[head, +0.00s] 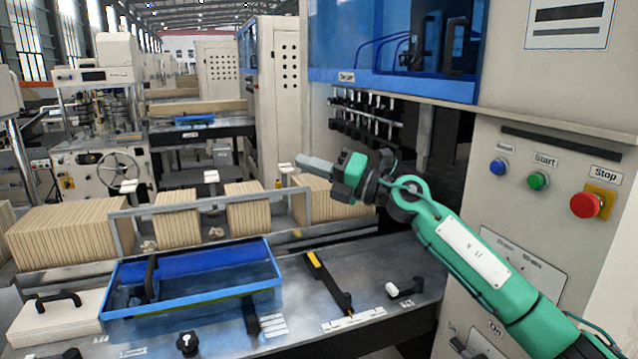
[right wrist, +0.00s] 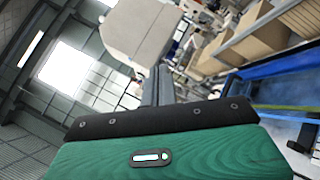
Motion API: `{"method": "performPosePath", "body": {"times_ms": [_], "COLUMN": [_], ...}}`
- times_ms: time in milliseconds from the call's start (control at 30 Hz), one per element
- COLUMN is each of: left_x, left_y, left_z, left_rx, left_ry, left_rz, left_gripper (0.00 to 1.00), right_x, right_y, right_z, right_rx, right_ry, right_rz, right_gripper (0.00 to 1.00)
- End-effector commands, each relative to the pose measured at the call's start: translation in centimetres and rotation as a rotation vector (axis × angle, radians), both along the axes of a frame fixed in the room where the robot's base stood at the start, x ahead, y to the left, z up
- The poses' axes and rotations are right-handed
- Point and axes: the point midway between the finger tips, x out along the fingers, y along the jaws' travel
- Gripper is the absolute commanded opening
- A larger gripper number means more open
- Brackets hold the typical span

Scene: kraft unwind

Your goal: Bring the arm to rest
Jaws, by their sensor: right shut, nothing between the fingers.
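My right arm, green with dark joints, comes in from the lower right in the head view and reaches up and left in front of the machine. Its right gripper (head: 316,163) is shut and empty, held in the air above the wooden slats and pointing left. In the right wrist view the green and black hand fills the bottom, and the grey closed fingers of the gripper (right wrist: 156,84) point away from the camera. My left gripper is not in view.
A blue tray (head: 196,309) lies on the grey worktable. Behind it stand stacks of brown slats (head: 70,236) and a grey metal frame. A machine panel with a red stop button (head: 586,205) and a green start button (head: 538,181) stands at the right, close to my arm.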

Motion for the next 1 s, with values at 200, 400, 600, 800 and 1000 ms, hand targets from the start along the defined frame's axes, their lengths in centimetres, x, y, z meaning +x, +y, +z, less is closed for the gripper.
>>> {"method": "performPosePath", "body": {"times_ms": [200,400,600,800,1000], "left_x": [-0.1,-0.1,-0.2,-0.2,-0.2], "left_y": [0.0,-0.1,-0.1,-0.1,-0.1], "left_z": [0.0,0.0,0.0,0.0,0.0], "left_rx": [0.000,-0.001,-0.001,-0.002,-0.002], "left_ry": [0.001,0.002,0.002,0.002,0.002], "left_rz": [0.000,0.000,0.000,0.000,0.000], "left_gripper": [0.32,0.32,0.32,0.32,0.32], "right_x": [-1.4,-2.0,-3.1,-5.5,-10.1], "right_y": [-1.3,-4.6,-9.0,-13.5,-17.6], "right_z": [-4.1,-8.8,-15.2,-23.4,-32.1], "right_rx": [0.342,0.624,0.870,1.065,1.210], "right_ry": [0.193,0.405,0.646,0.906,1.179], "right_rz": [-0.051,-0.159,-0.318,-0.516,-0.746], "right_gripper": [0.00,0.00,0.00,0.00,0.00]}}
